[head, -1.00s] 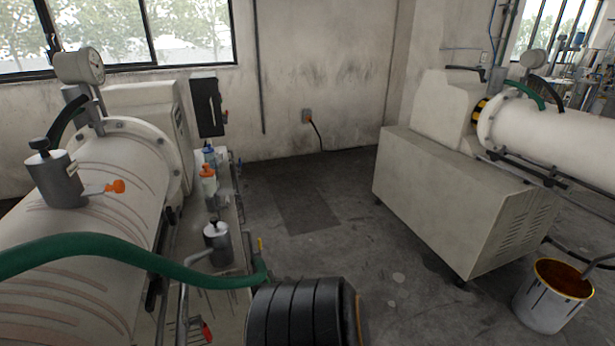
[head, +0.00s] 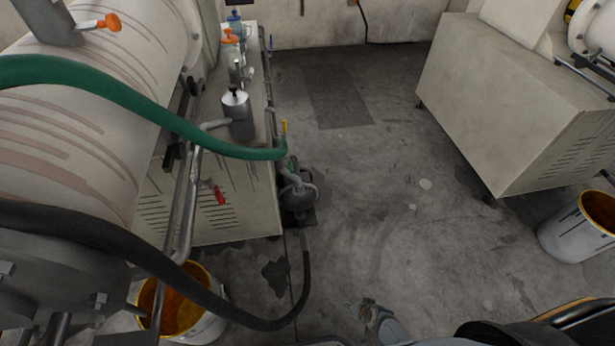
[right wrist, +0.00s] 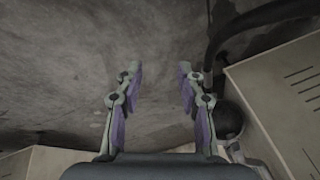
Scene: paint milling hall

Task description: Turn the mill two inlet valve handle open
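The left mill (head: 90,120) is a large pale drum with brown streaks. An orange handle (head: 108,22) sits on the grey fitting at its top. A small red handle (head: 219,194) is on the pipework in front of the cabinet, and a yellow handle (head: 284,127) is near the green hose end. I cannot tell which one is the mill two inlet valve handle. My right gripper (head: 358,310) is low at the bottom of the head view, over the floor, apart from all handles. The right wrist view shows it open and empty (right wrist: 158,78). My left gripper is not in view.
A green hose (head: 120,95) and a black hose (head: 130,250) cross the left side. A bucket (head: 210,325) stands below the left mill and another (head: 570,245) at the right. A second machine's cabinet (head: 500,100) stands right. The floor (head: 370,210) between is clear.

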